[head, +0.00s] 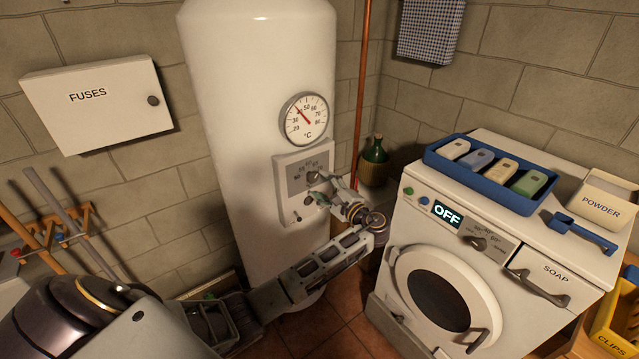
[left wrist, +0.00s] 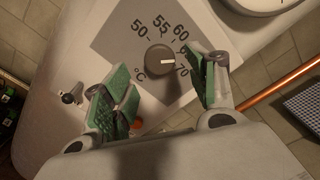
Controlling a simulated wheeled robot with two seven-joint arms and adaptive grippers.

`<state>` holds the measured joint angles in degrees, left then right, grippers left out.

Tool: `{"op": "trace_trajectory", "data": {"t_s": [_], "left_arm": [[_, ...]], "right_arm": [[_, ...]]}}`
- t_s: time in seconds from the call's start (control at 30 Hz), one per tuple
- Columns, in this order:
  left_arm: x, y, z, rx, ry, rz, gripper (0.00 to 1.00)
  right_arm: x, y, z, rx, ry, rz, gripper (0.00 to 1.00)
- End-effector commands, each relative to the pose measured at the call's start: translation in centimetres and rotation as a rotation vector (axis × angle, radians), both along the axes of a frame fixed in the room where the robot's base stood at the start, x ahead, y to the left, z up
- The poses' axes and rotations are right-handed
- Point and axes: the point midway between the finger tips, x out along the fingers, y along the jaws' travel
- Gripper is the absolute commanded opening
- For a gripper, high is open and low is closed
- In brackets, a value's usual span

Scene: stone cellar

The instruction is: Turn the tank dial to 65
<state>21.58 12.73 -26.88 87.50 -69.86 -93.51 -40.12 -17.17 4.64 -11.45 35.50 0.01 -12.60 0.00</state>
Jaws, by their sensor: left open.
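The white tank (head: 215,130) has a grey dial plate with a round dark dial (head: 313,176) on its front. In the left wrist view the dial (left wrist: 158,58) is ringed by numbers from 50 to 70. Its white mark points right, around the 65 to 70 side; the 65 is partly hidden by a finger, so I cannot tell the exact setting. My left gripper (head: 318,188) is at the plate, just in front of the dial. In the wrist view its green-padded fingers (left wrist: 164,78) are open, one on each side below the dial, with no clear contact.
A round thermometer (head: 305,119) sits above the plate. A small tap-like fitting (left wrist: 72,94) is left of the dial. A copper pipe (head: 362,90) runs right of the tank. A washing machine (head: 440,230) stands at right, a fuse box (head: 100,105) at left.

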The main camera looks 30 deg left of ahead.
Motion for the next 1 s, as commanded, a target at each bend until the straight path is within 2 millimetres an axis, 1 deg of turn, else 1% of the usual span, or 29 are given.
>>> {"op": "trace_trajectory", "data": {"t_s": [0.1,0.3,0.5,0.7,1.0], "left_arm": [[-0.7,-1.8,-0.1,-0.004,0.0,-0.003,0.58],[-1.8,-4.5,-0.1,-0.003,0.0,-0.002,0.58],[-2.7,-6.7,-0.1,-0.002,0.001,-0.001,0.58],[-3.2,-7.7,-0.1,-0.003,0.001,-0.001,0.58],[-3.2,-7.8,-0.1,-0.001,0.001,0.0,0.58]], "right_arm": [[0.0,0.0,0.0,0.001,0.0,0.0,0.0],[0.0,0.1,0.0,0.001,0.0,0.0,0.0],[0.0,0.1,0.0,0.001,0.0,0.0,0.0],[0.0,0.1,0.0,0.001,0.0,0.0,0.0],[0.0,0.1,0.0,0.001,0.0,0.0,0.0]]}}
